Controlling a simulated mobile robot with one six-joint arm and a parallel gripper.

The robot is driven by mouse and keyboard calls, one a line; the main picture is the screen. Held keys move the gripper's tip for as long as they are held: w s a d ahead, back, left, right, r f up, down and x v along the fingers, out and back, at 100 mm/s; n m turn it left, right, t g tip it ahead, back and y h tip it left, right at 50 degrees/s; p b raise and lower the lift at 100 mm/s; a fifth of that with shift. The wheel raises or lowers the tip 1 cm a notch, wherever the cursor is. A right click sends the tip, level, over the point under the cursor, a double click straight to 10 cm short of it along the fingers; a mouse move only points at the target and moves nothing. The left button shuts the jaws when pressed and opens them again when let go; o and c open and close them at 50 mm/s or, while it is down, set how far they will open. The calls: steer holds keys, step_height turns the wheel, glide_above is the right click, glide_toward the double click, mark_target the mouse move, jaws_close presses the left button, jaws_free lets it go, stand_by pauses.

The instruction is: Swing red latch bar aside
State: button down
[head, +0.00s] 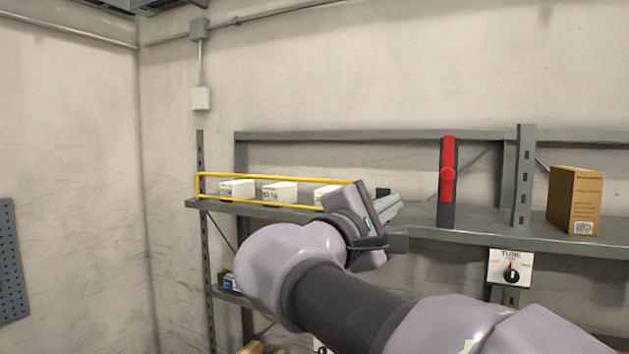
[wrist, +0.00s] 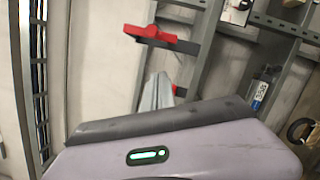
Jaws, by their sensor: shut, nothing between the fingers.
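The red latch bar (head: 448,155) stands upright on a dark grey post (head: 446,215) at the shelf's front, with a round red hub at its lower part. In the wrist view the red latch bar (wrist: 163,39) lies across the upper middle, beyond my fingers. My gripper (head: 397,204) is left of the post and slightly lower than the hub, apart from the bar in the picture. Its grey fingers also show in the wrist view (wrist: 157,91), close together and empty. The arm covers part of the shelf edge.
A yellow rail frame (head: 265,174) runs along the shelf's left part, around several white boxes (head: 280,192). A brown carton (head: 575,201) stands on the shelf (head: 480,232) at right. A dial panel (head: 510,269) hangs below. Grey uprights flank the shelf.

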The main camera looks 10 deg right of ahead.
mark_target(447, 169)
steer(key=w+d+r+p, duration=0.2)
steer(key=w+d, duration=0.1)
steer(key=d, duration=0.6)
steer(key=shift+w+r+p, duration=0.3)
steer(key=shift+p, duration=0.05)
